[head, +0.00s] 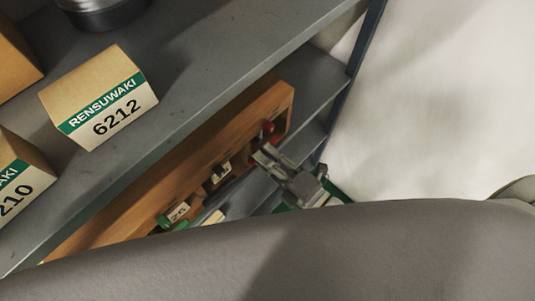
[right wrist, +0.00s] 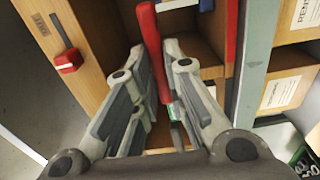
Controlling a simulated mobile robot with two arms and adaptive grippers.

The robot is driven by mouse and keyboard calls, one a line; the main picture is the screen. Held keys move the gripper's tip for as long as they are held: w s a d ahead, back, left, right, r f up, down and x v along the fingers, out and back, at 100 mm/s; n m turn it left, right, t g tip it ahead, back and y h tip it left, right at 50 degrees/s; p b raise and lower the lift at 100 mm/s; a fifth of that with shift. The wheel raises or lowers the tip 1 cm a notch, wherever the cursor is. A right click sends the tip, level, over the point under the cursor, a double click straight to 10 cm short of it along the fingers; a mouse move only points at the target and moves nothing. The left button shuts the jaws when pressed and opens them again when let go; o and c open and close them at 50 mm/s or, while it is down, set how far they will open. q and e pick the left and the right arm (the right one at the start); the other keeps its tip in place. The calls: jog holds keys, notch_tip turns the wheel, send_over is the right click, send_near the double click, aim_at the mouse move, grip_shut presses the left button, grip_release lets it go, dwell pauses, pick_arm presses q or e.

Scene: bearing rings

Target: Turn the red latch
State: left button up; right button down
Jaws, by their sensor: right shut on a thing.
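In the right wrist view a long red bar (right wrist: 153,52), which looks like the red latch, runs between the fingers of my right gripper (right wrist: 160,80). The gripper is shut on it, and the fingers hide part of it. In the head view my right gripper (head: 268,155) reaches the right end of a wooden rack (head: 275,100), and a small red part (head: 267,128) shows at its fingertips. A separate red knob (right wrist: 66,60) on a dark stem sits on a wooden panel (right wrist: 88,30) to the left in the right wrist view. My left gripper is not in view.
A grey shelf (head: 200,95) lies above the rack and holds several cardboard boxes, one marked 6212 (head: 100,98). More boxes (right wrist: 285,92) stand at the right in the right wrist view. A dark blue shelf post (head: 362,45) stands close to the rack's right end.

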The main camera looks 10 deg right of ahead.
jog(key=c, duration=1.5)
grip_release()
jog(key=v, duration=1.2)
jog(key=shift+f, duration=0.1)
